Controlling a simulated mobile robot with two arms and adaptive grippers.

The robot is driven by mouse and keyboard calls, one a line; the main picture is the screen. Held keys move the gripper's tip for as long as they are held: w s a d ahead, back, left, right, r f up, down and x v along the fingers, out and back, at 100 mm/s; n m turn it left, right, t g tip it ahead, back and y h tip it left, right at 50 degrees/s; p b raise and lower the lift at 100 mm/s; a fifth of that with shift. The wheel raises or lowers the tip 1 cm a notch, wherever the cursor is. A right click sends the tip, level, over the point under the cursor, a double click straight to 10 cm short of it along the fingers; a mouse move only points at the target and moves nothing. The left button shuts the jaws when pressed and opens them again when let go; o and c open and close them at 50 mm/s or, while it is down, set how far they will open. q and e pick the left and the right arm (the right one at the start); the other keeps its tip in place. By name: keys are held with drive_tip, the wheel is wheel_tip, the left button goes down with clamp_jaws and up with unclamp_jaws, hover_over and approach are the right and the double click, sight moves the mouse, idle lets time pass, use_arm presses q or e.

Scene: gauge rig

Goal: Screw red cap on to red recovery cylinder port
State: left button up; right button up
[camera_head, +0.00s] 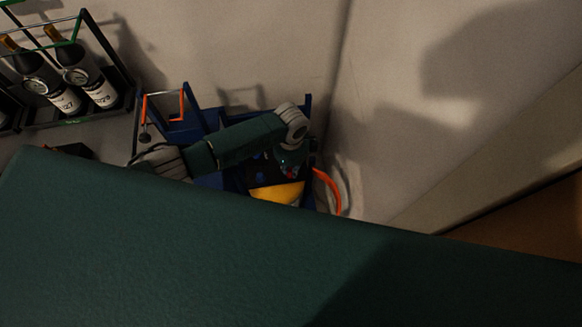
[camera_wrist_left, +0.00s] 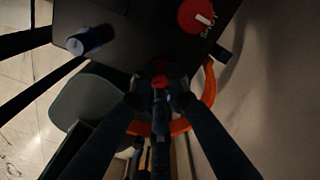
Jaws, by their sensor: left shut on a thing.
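My left gripper (camera_wrist_left: 160,88) points down over the rig, with its fingers shut on a small red piece, which looks like the red cap (camera_wrist_left: 160,81). My right gripper is in neither view.
A blue rig frame (camera_head: 307,112) surrounds the work spot. An orange hose (camera_head: 330,190) curves beside a yellow part (camera_head: 277,192). Labelled bottles (camera_head: 88,75) stand in a rack at upper left.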

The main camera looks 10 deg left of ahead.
use_arm(q)
drive_tip(key=m, duration=0.5)
drive_tip(key=shift+b, duration=0.3)
drive_tip(key=m, duration=0.3)
drive_tip(key=shift+f+b, duration=0.1)
drive_tip(key=shift+b, duration=0.2)
drive_tip(key=shift+m, duration=1.2)
drive_tip(key=m+b, duration=0.1)
drive_tip(key=m, duration=0.1)
drive_tip(key=shift+m, duration=0.4)
drive_tip(key=shift+a+m+b, duration=0.1)
drive_tip(key=shift+m+b, duration=0.3)
drive_tip(key=shift+m, duration=0.8)
